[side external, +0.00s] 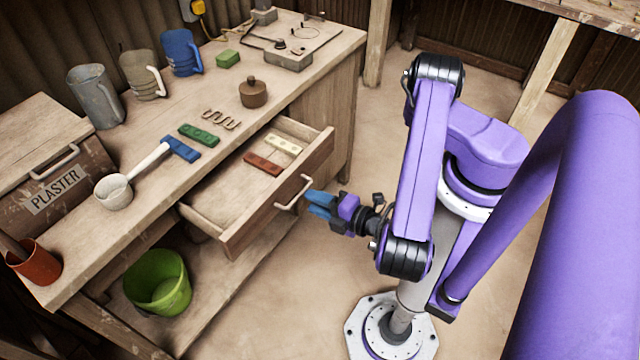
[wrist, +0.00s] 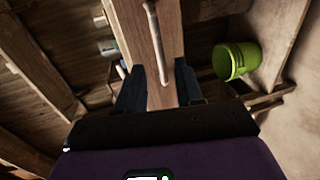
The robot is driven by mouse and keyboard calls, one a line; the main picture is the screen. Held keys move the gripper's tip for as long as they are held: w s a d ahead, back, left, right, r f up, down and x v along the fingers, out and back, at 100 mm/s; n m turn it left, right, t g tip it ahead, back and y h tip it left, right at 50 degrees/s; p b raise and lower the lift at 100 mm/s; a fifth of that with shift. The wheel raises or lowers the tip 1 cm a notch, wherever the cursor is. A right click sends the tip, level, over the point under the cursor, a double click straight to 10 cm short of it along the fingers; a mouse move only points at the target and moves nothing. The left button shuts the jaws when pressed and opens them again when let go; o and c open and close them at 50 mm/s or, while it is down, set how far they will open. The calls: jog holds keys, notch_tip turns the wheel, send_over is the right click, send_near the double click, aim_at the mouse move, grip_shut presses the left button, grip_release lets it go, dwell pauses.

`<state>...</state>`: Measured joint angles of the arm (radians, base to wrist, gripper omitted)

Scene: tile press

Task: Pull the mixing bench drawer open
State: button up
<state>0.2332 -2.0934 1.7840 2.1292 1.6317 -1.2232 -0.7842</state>
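The mixing bench drawer (side external: 232,245) stands pulled out from under the bench top, its inside open to view. Its pale bar handle (side external: 294,193) is on the drawer front; the handle also shows in the wrist view (wrist: 155,40). My gripper (side external: 310,203) is just to the right of the handle in the side view. In the wrist view my gripper's fingers (wrist: 159,88) are spread apart, with one end of the handle lying between them in the picture. They do not appear closed on it. Whether a finger touches the handle I cannot tell.
A red mould (side external: 263,165) and a cream mould (side external: 284,144) lie in the drawer. A green bucket (side external: 158,283) stands on the lower shelf; it shows in the wrist view (wrist: 229,62). Jugs, a ladle and a plaster box crowd the bench top (side external: 185,195).

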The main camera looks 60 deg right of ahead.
notch_tip(320, 180, up, 7)
jog(key=shift+s, duration=0.35)
dwell(0.3)
jog(key=s+a+f+m+g, duration=0.4)
jog(key=s+a+m+g, duration=0.15)
jog(key=s+g, duration=0.3)
jog(key=s+a+r+g+y, duration=0.1)
jog(key=s+a+r+g, duration=0.5)
jog(key=r, duration=0.1)
jog(key=d+r+g+y, duration=0.1)
jog(key=d+r+g, duration=0.2)
jog(key=r, duration=0.8)
jog(key=w+d+r+t+h, duration=0.1)
jog(key=w+d+r+t, duration=0.1)
jog(key=d+r, duration=0.6)
jog(key=d, duration=0.2)
jog(key=shift+w+d+h, duration=0.15)
jog(key=shift+d+h, duration=0.15)
jog(key=shift+d, duration=0.1)
